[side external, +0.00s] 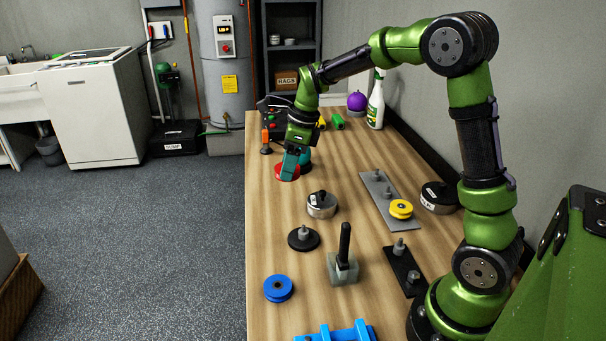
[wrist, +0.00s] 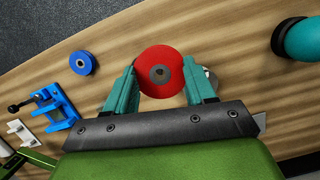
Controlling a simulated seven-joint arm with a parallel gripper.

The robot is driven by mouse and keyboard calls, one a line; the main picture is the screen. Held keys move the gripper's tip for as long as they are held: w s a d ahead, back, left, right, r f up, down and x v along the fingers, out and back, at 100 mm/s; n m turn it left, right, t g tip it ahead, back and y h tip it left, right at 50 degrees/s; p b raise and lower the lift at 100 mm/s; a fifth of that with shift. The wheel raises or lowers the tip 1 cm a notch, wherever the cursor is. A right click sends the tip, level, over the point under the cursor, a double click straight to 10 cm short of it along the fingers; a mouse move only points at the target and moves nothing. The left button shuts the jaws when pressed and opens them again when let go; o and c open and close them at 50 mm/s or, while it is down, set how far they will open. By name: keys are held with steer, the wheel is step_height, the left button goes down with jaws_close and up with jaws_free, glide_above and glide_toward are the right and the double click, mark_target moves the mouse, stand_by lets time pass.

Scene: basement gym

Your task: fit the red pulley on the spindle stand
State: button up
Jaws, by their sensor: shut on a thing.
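The red pulley (side external: 287,174) is a flat red disc near the far left part of the bench. In the wrist view the red pulley (wrist: 160,62) sits between the teal fingers of my gripper (wrist: 161,82), its dark centre hole facing the camera. My gripper (side external: 291,163) is shut on it, pointing down. I cannot tell whether the pulley touches the bench. A round black base with a short grey spindle (side external: 303,238), which looks like the spindle stand, stands nearer the camera with its spindle bare. I cannot make it out in the wrist view.
A silver tin (side external: 321,204) stands between pulley and stand. A grey block with a black post (side external: 343,265), a blue pulley (side external: 278,288), a grey plate (side external: 377,187) bearing a yellow pulley (side external: 401,209) and a black plate (side external: 396,259) surround the stand.

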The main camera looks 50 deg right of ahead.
steer(key=n, duration=0.2)
glide_above(303, 225)
step_height(303, 225, down, 4)
steer(key=shift+s+d, duration=0.15)
steer(key=shift+s, duration=0.05)
steer(key=shift+f, duration=0.1)
steer(key=shift+f, duration=2.75)
steer(key=shift+f, duration=1.6)
steer(key=o, duration=1.1)
steer(key=shift+r, duration=0.1)
steer(key=v, duration=1.6)
steer(key=shift+w+d+r, duration=0.2)
steer(key=shift+d+r, duration=0.15)
steer(key=shift+d, duration=0.05)
